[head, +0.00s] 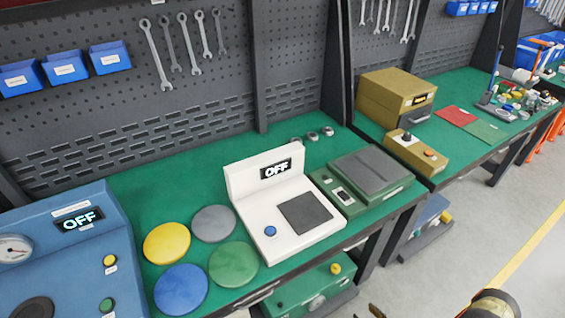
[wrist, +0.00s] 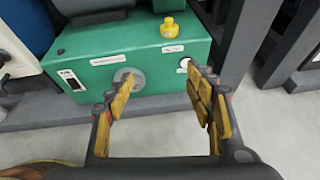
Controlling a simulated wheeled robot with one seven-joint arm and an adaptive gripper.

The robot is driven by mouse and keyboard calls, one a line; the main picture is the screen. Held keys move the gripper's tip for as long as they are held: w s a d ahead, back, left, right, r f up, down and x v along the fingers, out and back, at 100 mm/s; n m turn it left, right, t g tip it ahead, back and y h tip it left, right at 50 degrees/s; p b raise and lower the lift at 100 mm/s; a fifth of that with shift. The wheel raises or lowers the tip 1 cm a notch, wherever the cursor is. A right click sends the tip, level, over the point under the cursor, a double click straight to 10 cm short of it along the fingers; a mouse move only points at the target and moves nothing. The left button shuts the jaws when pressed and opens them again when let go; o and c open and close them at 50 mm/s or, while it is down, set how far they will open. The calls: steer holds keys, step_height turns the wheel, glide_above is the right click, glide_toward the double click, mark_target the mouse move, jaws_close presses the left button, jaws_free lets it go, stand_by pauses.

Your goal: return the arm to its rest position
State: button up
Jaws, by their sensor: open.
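My gripper (wrist: 162,108) is open and empty in the wrist view, its two yellow-padded fingers spread apart. Beyond the fingers is a green box (wrist: 110,62) with a yellow knob and a round grey fitting, low under the bench. There is a gap between the fingers and the box, though its size is hard to judge. In the head view part of my arm (head: 492,303) shows at the bottom right edge, low beside the bench. The gripper itself is mostly cut off there.
The green-topped bench (head: 135,205) holds a white device (head: 285,215) reading OFF, a blue machine (head: 70,260) reading OFF, coloured discs (head: 180,288) and a green scale (head: 365,180). Bench legs stand right of the green box. Grey floor (head: 470,235) is clear on the right.

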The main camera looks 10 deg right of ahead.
steer(key=s+a+r+n+g+y, duration=0.2)
steer(key=s+a+r+n+y, duration=0.25)
steer(key=a+r, duration=0.35)
step_height(320, 180, up, 39)
steer(key=s+a+n+g+h+p, duration=0.2)
steer(key=a+n+g+h, duration=0.1)
steer(key=n+g, duration=1.3)
steer(key=a+r+n+t+h, duration=0.1)
steer(key=a+r+n+t, duration=0.2)
steer(key=r, duration=0.5)
steer(key=a+r+n+t+h, duration=0.2)
steer(key=a+r+n+t, duration=0.2)
steer(key=r, duration=0.5)
steer(key=s+a+r+n+t+h+p, duration=0.1)
steer(key=a+r+n+t+h, duration=0.1)
steer(key=a+r+n, duration=0.4)
step_height(320, 180, up, 3)
steer(key=shift+a+r+t, duration=0.15)
steer(key=shift+r+t, duration=0.05)
steer(key=shift+t, duration=0.6)
